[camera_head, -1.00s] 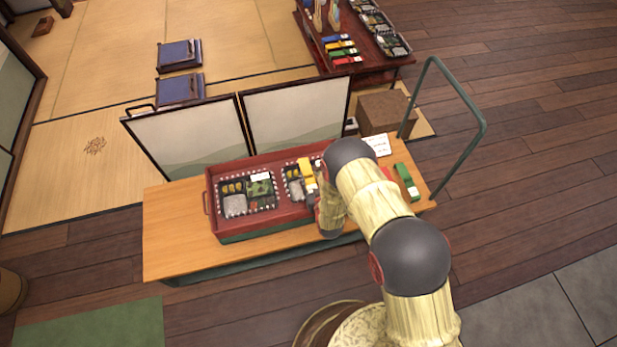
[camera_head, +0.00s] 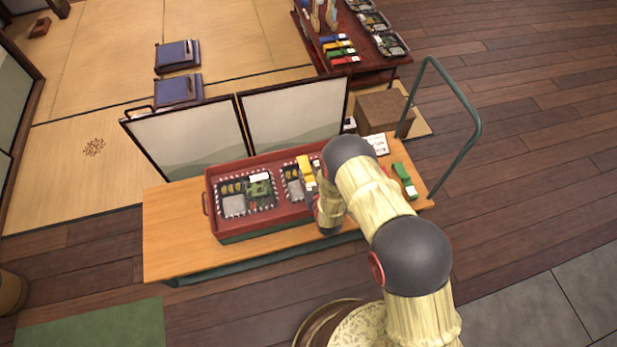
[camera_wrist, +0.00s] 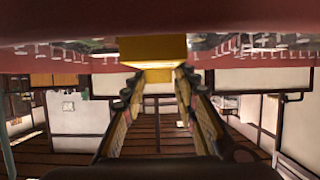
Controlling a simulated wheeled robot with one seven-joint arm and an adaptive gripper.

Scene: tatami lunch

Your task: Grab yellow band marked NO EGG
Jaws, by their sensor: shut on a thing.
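The yellow band (camera_head: 304,167) is in the red tray, at the right lunch box, with a pale patch at its near end. Its lettering is too small to read. In the wrist view the yellow band (camera_wrist: 153,47) is at the tips of my gripper (camera_wrist: 156,76), with a finger on each side. My gripper is shut on it. In the head view my arm hides most of the gripper and part of the right lunch box (camera_head: 290,180). I cannot tell whether the band is clear of the box.
The red tray (camera_head: 213,215) stands on a wooden cart top (camera_head: 170,235). A left lunch box (camera_head: 234,206) is in it. A green band (camera_head: 404,180) and a white card (camera_head: 377,143) lie to the right. Folding panels (camera_head: 190,135) stand behind; a green handle (camera_head: 470,155) rises at right.

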